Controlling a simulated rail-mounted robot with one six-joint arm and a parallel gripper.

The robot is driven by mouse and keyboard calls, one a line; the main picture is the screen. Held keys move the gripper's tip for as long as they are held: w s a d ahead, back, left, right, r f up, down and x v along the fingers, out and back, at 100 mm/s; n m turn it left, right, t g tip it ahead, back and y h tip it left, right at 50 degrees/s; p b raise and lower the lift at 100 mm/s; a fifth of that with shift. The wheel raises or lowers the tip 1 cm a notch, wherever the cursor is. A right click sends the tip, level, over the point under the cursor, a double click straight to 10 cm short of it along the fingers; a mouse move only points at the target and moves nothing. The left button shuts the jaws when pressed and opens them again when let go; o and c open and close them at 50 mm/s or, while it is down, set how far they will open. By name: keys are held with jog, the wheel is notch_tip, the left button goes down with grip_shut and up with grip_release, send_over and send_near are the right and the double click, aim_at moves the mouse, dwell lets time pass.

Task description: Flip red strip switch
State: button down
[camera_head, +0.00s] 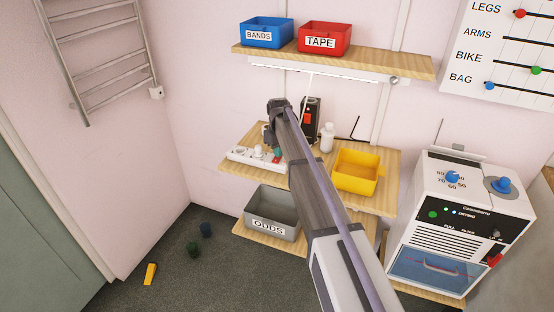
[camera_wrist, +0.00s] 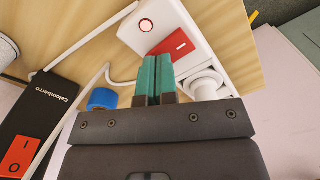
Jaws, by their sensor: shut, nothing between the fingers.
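A white power strip (camera_wrist: 150,30) lies on the wooden shelf, under my fingertips in the wrist view. Its red rocker switch (camera_wrist: 177,44) has a white I mark, and part of it is hidden behind the fingertips. The strip also shows in the head view (camera_head: 243,155), left of my arm. My gripper (camera_wrist: 155,75) has teal fingers close together, with nothing between them. The fingertips are just at the switch's near edge; I cannot tell whether they touch it.
A black Calombarro device (camera_wrist: 38,115) with its own red switch (camera_wrist: 16,158) stands nearby. A white plug (camera_wrist: 205,85) and a blue cap (camera_wrist: 102,99) are close to my fingers. A yellow bin (camera_head: 358,171) sits right of my arm, with a grey ODDS bin (camera_head: 271,207) below.

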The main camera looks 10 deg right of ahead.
jog(key=shift+f, duration=0.15)
notch_tip(320, 180, up, 7)
jog(key=p, duration=0.7)
jog(key=s+m, duration=0.5)
jog(key=s, duration=3.2)
jog(key=shift+s, duration=0.3)
